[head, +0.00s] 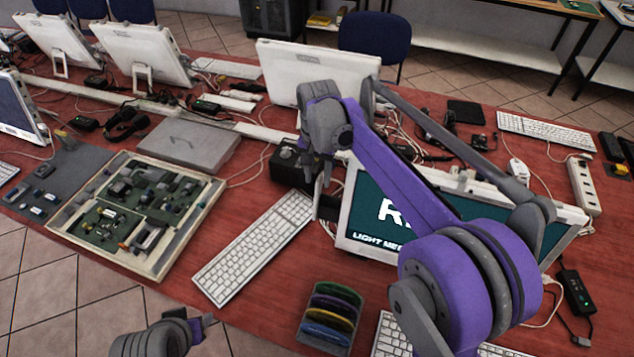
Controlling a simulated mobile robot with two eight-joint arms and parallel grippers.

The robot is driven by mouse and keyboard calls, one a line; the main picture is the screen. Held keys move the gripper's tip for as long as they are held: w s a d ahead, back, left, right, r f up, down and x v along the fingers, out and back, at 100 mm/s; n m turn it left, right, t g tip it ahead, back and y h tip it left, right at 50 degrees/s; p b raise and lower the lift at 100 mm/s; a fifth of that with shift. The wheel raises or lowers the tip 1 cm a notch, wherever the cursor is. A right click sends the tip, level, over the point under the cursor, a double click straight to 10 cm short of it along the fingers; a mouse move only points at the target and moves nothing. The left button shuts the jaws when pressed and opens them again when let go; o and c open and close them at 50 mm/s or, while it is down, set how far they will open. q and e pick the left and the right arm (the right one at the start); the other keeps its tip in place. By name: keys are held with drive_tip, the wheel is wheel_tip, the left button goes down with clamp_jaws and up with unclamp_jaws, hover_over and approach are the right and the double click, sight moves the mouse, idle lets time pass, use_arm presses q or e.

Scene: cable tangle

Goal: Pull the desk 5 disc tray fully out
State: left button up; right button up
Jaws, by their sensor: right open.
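A white all-in-one computer (560,212) with a lit teal screen stands on the red desk. My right arm crosses in front of it and covers much of its top and middle. My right gripper (322,192) points down at the computer's left edge, with its jaws open. I cannot make out a disc tray; that edge is partly hidden by the gripper, and contact is unclear. My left gripper (207,325) is low in the picture, in front of the desk and well away from the computer. Its finger gap is not clear.
A black box (288,168) stands just left of my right gripper. A white keyboard (253,249) lies in front. A rack of coloured discs (328,318) is at the desk's front edge. A circuit-board case (140,215) lies left. Cables and a power strip (584,185) lie right.

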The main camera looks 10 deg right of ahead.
drive_tip(key=shift+f, duration=1.25)
clamp_jaws()
idle(0.5)
